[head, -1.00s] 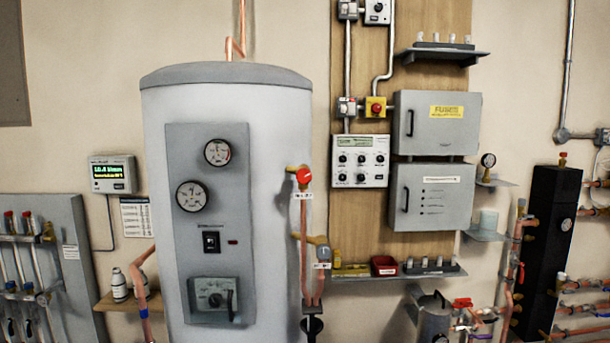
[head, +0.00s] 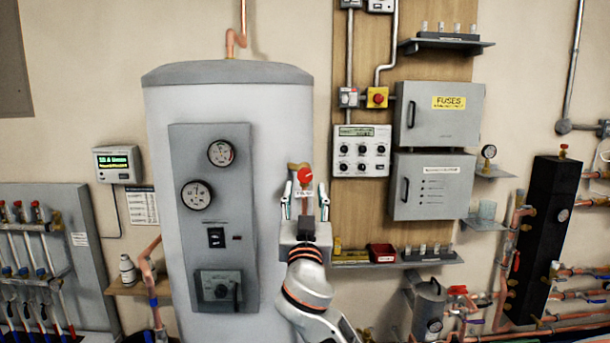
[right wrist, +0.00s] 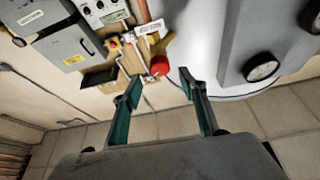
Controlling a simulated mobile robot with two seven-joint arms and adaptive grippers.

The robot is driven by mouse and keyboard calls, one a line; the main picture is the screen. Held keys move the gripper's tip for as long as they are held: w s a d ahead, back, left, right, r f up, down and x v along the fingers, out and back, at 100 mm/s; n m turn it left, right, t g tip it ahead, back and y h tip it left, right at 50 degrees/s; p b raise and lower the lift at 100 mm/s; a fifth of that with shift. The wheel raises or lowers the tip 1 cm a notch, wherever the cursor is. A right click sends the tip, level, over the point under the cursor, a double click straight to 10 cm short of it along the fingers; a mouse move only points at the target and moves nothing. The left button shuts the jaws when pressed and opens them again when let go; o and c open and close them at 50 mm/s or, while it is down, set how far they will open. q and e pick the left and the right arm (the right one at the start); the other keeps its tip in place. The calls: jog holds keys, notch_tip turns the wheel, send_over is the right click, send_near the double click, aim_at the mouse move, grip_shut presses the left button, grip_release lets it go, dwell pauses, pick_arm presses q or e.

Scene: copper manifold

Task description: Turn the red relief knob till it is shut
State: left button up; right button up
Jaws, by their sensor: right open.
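The red relief knob (head: 305,174) sits on a brass valve on the copper pipe at the right side of the large grey-white tank (head: 280,100). My right gripper (head: 305,195) stands in front of the tank, just below the knob, pointing up, with one finger on each side of the knob's line. It is open and empty. In the right wrist view the knob (right wrist: 160,66) shows beyond the open fingers (right wrist: 160,90), between their tips and apart from them. The pipe below the knob is mostly hidden by my right gripper and arm. My left gripper is out of view.
A grey panel with gauges (head: 212,215) is on the tank's front, left of my gripper. A shelf (head: 400,261) with a red bin (head: 382,253) is close on the right. Fuse boxes (head: 438,114) hang above it. A grey canister (head: 428,308) stands lower right.

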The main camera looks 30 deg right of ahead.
aim_at(305, 178)
jog(key=p+x, duration=0.1)
jog(key=x, duration=0.4)
jog(key=shift+w+d, duration=0.15)
jog(key=shift+w+d+r+p, duration=0.25)
jog(key=shift+w+d+p, duration=0.05)
jog(key=shift+w+p, duration=0.2)
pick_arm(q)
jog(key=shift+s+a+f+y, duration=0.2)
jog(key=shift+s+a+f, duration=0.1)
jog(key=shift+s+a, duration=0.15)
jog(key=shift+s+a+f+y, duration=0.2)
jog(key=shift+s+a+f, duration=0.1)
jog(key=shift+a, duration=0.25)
pick_arm(e)
jog(key=shift+w, duration=0.1)
jog(key=c, duration=1.1)
